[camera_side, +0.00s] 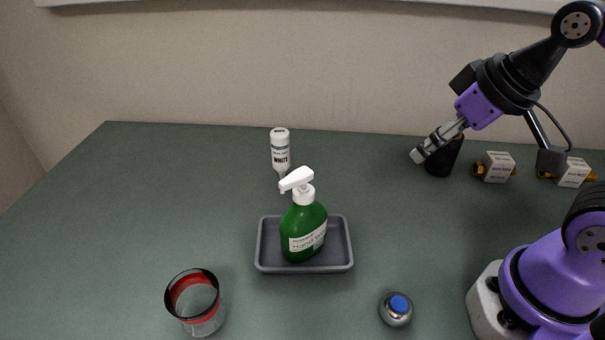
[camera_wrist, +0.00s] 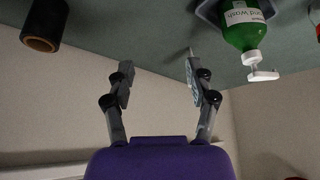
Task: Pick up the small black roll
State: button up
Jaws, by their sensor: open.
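The small black roll (camera_side: 443,159) stands upright on the table at the back right in the side view, partly hidden behind my gripper. In the wrist view the roll (camera_wrist: 46,24) is at the top left, with a brown core showing at its end. My gripper (camera_side: 419,156) is tilted down to the left, in front of the roll as the side camera sees it. In the wrist view my gripper (camera_wrist: 158,68) has its two fingers wide apart with nothing between them, and the roll lies outside them.
A green soap bottle (camera_side: 304,232) stands in a grey tray (camera_side: 337,266) mid-table. A white bottle (camera_side: 280,150) is behind it. A glass with a red band (camera_side: 197,305) and a blue-topped metal item (camera_side: 396,309) are in front. Boxed valves (camera_side: 496,167) lie right of the roll.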

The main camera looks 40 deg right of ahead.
jog(key=o, duration=0.6)
jog(key=m+g, duration=0.1)
jog(key=m, duration=0.1)
send_near(444, 152)
jog(key=w+d, duration=0.1)
jog(key=w, duration=0.1)
jog(key=shift+h, duration=0.4)
jog(key=shift+d+x, duration=0.2)
jog(key=shift+x, duration=1.45)
jog(key=shift+d+x, duration=0.2)
jog(key=shift+x, duration=1.45)
jog(key=shift+d+x, duration=0.15)
jog(key=shift+x, duration=1.45)
